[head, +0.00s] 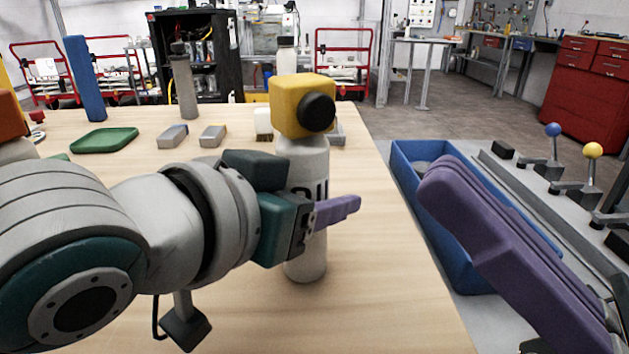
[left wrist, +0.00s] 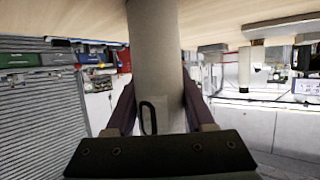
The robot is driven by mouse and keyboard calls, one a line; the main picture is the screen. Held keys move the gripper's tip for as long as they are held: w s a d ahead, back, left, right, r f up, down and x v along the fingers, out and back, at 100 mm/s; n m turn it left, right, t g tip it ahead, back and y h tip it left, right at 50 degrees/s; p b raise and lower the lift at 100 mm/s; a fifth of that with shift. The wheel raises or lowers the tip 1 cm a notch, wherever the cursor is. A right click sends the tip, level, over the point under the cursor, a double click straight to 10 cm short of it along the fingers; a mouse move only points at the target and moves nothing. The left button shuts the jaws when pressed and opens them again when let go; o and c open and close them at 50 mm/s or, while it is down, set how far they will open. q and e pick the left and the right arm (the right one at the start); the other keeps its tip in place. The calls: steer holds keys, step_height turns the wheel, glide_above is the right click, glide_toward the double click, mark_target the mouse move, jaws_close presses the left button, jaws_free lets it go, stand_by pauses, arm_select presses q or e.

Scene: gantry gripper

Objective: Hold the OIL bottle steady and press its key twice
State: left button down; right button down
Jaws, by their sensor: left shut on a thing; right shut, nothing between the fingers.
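The OIL bottle (head: 306,250) is pale grey with dark lettering, partly hidden by my left gripper. It stands upright on the wooden table, with a yellow block-shaped head (head: 290,105) on top. A round black key (head: 316,112) sticks out of the head's front right face. My left gripper (head: 325,210) is shut on the bottle's body. In the left wrist view the bottle (left wrist: 155,45) runs between the two purple fingers. My right gripper (head: 438,178) is shut and empty, to the right of the bottle and lower than the key, apart from both.
A blue bin (head: 405,150) lies right of the table, partly behind my right gripper. Levers with a blue knob (head: 553,130) and a yellow knob (head: 592,150) stand further right.

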glide_toward(290, 85)
steer(key=shift+x, duration=2.05)
steer(key=shift+s+a+r, duration=0.1)
steer(key=shift+r, duration=0.05)
stand_by(0.3)
steer(key=shift+w+a, duration=0.15)
steer(key=shift+w, duration=0.1)
steer(key=shift+s, duration=0.1)
steer(key=shift+s+d, duration=0.2)
steer(key=shift+s, duration=0.1)
stand_by(0.4)
steer(key=s+d, duration=0.2)
steer(key=s, duration=0.3)
steer(key=shift+s+d, duration=0.15)
steer(key=shift+d, duration=0.25)
